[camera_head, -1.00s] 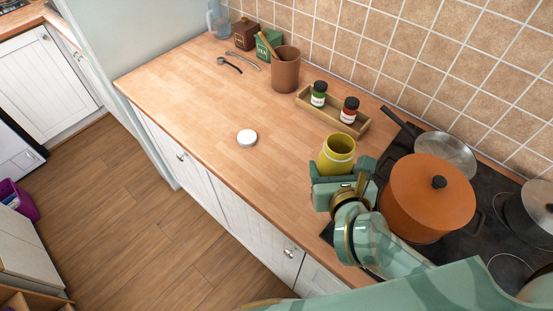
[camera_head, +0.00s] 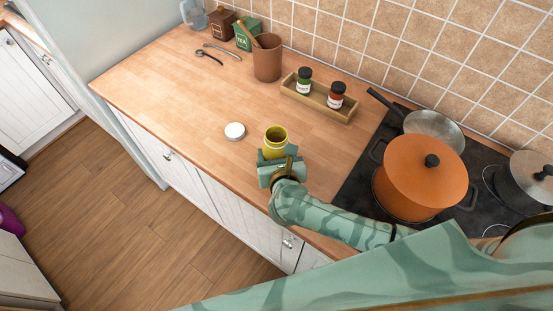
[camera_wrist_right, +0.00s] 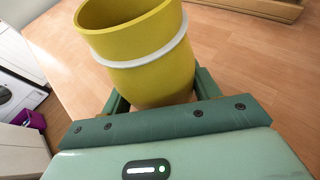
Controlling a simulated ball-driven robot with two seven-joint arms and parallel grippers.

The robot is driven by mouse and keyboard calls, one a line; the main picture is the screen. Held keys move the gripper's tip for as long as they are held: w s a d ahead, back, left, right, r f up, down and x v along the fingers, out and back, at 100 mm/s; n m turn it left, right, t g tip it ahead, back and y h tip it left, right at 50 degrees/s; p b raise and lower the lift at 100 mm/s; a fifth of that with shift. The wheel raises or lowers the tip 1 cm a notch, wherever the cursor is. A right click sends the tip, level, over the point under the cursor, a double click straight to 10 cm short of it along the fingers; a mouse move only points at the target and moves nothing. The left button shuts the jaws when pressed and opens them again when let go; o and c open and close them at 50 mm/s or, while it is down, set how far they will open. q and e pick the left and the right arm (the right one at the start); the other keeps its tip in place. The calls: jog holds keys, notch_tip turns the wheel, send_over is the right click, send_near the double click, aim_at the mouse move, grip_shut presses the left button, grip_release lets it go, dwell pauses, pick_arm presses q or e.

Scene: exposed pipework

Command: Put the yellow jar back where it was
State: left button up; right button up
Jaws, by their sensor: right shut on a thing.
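The yellow jar (camera_head: 276,137) is open at the top, with a pale ring around it in the right wrist view (camera_wrist_right: 140,50). My right gripper (camera_head: 277,155) is shut on the jar near the front edge of the wooden counter. The jar is roughly upright, leaning a little in the wrist view; whether its base touches the counter is hidden by the gripper. A round white lid (camera_head: 235,131) lies flat on the counter just left of the jar. My left gripper is not in view.
A wooden rack (camera_head: 318,103) holds two spice jars behind the yellow jar. An orange pot (camera_head: 420,180) and pans are on the hob at right. The counter's left middle is clear.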

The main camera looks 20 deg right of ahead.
jog(key=shift+f, duration=1.1)
jog(key=shift+f+b, duration=0.15)
jog(key=shift+b, duration=0.15)
jog(key=o, duration=1.1)
jog(key=shift+s+r+p, duration=0.3)
jog(key=shift+s, duration=0.05)
jog(key=p+v, duration=0.1)
jog(key=v, duration=1)
jog(key=shift+s+a+r, duration=0.1)
jog(key=shift+s, duration=0.1)
